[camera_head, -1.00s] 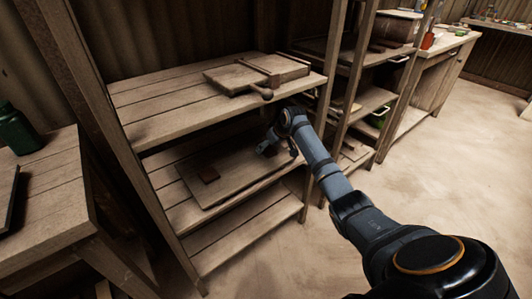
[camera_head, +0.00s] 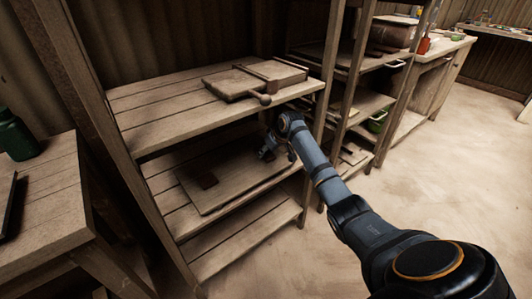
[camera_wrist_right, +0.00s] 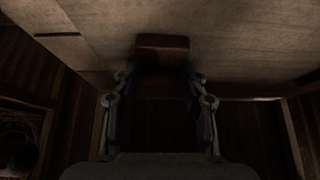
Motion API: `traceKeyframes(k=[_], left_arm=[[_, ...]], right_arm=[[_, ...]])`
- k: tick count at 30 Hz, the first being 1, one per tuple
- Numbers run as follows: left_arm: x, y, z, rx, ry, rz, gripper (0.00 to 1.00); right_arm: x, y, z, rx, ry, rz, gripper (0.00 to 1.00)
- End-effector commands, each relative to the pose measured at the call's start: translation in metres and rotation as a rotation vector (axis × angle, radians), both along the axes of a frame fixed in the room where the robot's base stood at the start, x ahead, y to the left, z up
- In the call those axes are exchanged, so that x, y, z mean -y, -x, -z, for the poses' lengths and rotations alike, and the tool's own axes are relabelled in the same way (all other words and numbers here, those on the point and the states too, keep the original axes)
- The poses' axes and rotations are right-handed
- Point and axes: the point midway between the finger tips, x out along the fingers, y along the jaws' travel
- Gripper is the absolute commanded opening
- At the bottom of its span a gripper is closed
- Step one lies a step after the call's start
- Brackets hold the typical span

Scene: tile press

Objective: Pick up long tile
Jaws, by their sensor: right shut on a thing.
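In the right wrist view, a reddish-brown long tile (camera_wrist_right: 162,58) sits between the fingertips of my right gripper (camera_wrist_right: 160,82). The gripper is shut on it, and the tile's near part is in deep shadow. In the head view my right gripper (camera_head: 268,152) is over the right part of a board (camera_head: 225,192) on the middle shelf, and the tile in it cannot be made out. My left gripper is not in view.
The top shelf (camera_head: 165,115) is close above my right gripper and carries a wooden tile press (camera_head: 240,85) with a round-ended handle. Shelf posts stand on both sides. A green bottle (camera_head: 17,138) stands on a table at left. Open floor lies at right.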

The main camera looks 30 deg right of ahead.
Motion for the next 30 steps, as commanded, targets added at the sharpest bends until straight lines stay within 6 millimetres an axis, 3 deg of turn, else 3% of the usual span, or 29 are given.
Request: traceKeyframes(k=[5, 9, 12, 21, 25, 30], left_arm=[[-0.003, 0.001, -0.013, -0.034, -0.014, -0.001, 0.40], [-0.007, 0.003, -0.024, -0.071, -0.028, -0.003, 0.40], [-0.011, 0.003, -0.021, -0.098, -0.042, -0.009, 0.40], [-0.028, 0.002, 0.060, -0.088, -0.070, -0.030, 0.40], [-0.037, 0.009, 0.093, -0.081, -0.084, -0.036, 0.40], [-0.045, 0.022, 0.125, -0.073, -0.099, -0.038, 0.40]], right_arm=[[0.000, 0.000, -0.020, 0.004, 0.001, 0.000, 0.08], [0.004, 0.030, -0.017, -0.002, 0.008, -0.002, 0.08], [0.007, 0.060, -0.017, -0.005, 0.010, -0.004, 0.08], [0.012, 0.138, -0.018, -0.007, 0.010, -0.004, 0.08], [0.012, 0.159, -0.018, -0.008, 0.006, -0.006, 0.08], [0.015, 0.171, -0.017, -0.002, 0.005, 0.000, 0.08]])
